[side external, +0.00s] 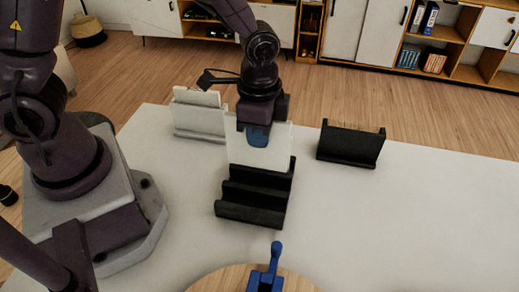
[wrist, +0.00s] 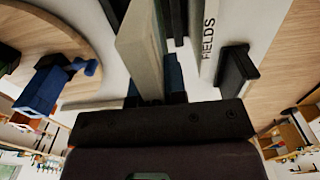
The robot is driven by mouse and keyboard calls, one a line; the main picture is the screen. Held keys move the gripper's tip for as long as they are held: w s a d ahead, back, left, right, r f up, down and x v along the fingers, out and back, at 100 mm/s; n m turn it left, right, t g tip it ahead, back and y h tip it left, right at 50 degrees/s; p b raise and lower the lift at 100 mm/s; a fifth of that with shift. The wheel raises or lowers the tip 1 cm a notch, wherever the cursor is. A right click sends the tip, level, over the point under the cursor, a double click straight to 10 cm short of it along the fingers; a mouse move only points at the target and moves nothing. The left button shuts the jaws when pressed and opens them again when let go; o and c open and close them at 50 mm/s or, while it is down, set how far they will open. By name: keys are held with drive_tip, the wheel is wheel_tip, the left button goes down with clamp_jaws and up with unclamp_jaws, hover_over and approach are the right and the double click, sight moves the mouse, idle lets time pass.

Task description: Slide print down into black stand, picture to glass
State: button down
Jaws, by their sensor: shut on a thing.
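The print (side external: 262,154) is an upright pale panel, blank on the side facing the side camera. My gripper (side external: 258,135) is shut on its upper part, with a blue finger pad against the near face. The black stand (side external: 250,213) is stepped, with several ridges, and sits right below the print. The print's lower edge overlaps the stand's rear part; I cannot tell whether it is in a slot. In the wrist view the print (wrist: 140,50) shows nearly edge-on between the blue pads, with dark stand parts (wrist: 180,18) beside it. The picture and any glass cannot be made out.
A white stand (side external: 197,123) holding a pale card is at back left. Another black stand (side external: 350,145) is at back right. A blue object (side external: 267,275) sits on a round wooden board (side external: 220,280) in front. White lettering-bearing surface "FIELDS" (wrist: 209,40) shows in the wrist view. The table's right side is clear.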

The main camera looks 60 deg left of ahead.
wheel_tip(320, 180, up, 13)
drive_tip(key=shift+f, duration=0.1)
drive_tip(key=w+d, duration=0.3)
drive_tip(key=w, duration=2.2)
drive_tip(key=shift+s+a+f, duration=0.15)
drive_tip(key=shift+f, duration=1.05)
drive_tip(key=shift+s+a+f, duration=0.1)
drive_tip(key=shift+s+f, duration=0.05)
drive_tip(key=shift+f, duration=1)
drive_tip(key=shift+f, duration=2.95)
wheel_tip(320, 180, down, 7)
